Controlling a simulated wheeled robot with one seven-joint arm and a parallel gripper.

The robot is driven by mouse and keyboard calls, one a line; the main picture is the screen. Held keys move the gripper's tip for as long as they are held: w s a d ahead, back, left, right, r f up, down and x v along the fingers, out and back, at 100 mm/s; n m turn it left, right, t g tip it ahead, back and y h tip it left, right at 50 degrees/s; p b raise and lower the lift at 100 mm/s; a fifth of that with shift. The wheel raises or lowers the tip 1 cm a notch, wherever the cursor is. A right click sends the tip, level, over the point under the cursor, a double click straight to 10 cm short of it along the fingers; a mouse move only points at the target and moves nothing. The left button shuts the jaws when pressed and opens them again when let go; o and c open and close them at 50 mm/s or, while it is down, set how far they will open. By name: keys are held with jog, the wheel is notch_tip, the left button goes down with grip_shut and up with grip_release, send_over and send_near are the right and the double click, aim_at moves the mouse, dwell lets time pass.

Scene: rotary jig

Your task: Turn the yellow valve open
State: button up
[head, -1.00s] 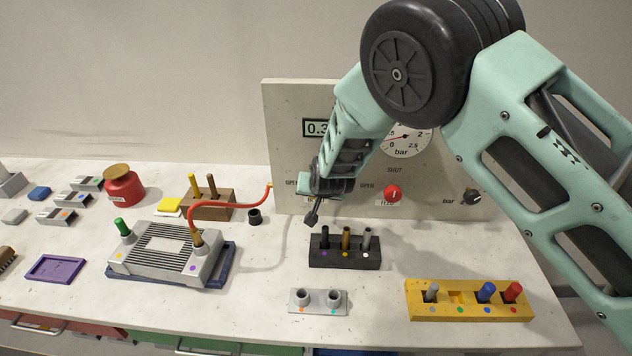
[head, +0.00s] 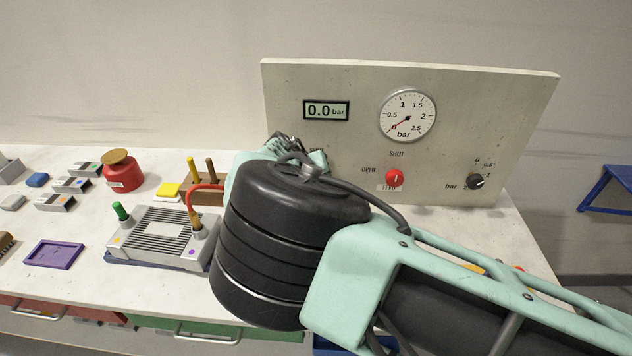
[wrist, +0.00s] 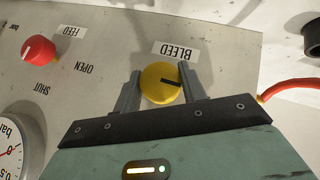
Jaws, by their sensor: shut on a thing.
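The yellow valve (wrist: 158,90) is a round knob under the upside-down BLEED label (wrist: 176,50) in the wrist view. Its black pointer mark points right there, away from the red feed knob. My gripper (wrist: 160,76) has one finger on each side of the knob and is shut on it. The valve's own OPEN and SHUT words are hidden in the wrist view. In the head view my arm hides both the valve and the fingers.
A red hose (wrist: 290,87) runs close beside my gripper.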

jog(key=shift+f+h, duration=0.15)
jog(key=shift+h, duration=0.15)
jog(key=o, duration=1)
jog(key=b+v, duration=0.5)
jog(key=v, duration=1.2)
jog(key=shift+s+r, duration=0.15)
jog(key=shift+r, duration=0.1)
